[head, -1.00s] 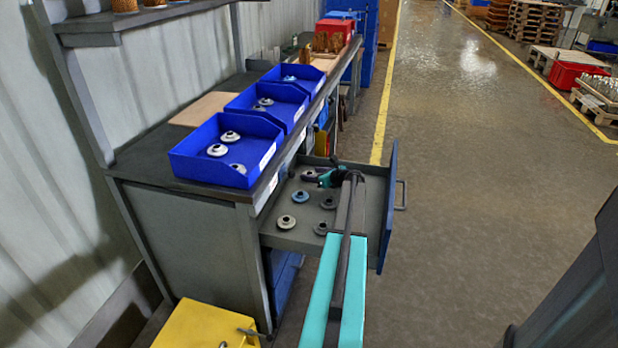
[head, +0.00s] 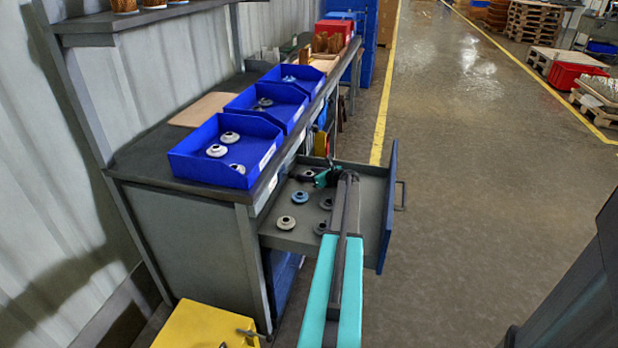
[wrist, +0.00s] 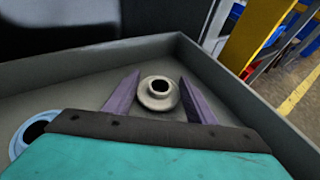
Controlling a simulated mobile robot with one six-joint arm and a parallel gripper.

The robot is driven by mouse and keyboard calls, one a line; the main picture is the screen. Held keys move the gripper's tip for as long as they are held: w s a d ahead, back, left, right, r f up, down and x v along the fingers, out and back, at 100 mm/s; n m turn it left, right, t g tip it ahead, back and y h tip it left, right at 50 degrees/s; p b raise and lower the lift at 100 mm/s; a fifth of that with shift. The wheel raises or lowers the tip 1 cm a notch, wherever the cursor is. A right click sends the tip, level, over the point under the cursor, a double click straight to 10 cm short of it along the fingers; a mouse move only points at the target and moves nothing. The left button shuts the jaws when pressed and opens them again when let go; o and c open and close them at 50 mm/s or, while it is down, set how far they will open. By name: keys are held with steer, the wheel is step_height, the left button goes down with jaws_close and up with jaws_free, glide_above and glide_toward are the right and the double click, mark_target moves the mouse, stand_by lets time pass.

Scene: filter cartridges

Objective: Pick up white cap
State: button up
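In the wrist view, a whitish cap (wrist: 149,101) with a round flange and a dark centre hole lies on the floor of the open drawer (wrist: 60,88), near a corner. My gripper (wrist: 160,85) is open, with its two purple fingers apart on either side of this cap. I see no clear contact between fingers and cap. In the head view, my gripper (head: 310,177) is low in the far part of the drawer. The cap there is mostly hidden by the gripper.
A blue cap (head: 301,197), a pale cap (head: 286,223) and grey caps (head: 326,203) lie elsewhere in the drawer. The drawer's blue front (head: 389,210) stands to the right. Blue bins (head: 195,170) with caps stand on the bench. A yellow box (head: 200,325) is at lower left.

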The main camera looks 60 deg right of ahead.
mark_target(309, 173)
stand_by(0.3)
steer(key=shift+r+p, duration=0.65)
steer(key=shift+r, duration=4.4)
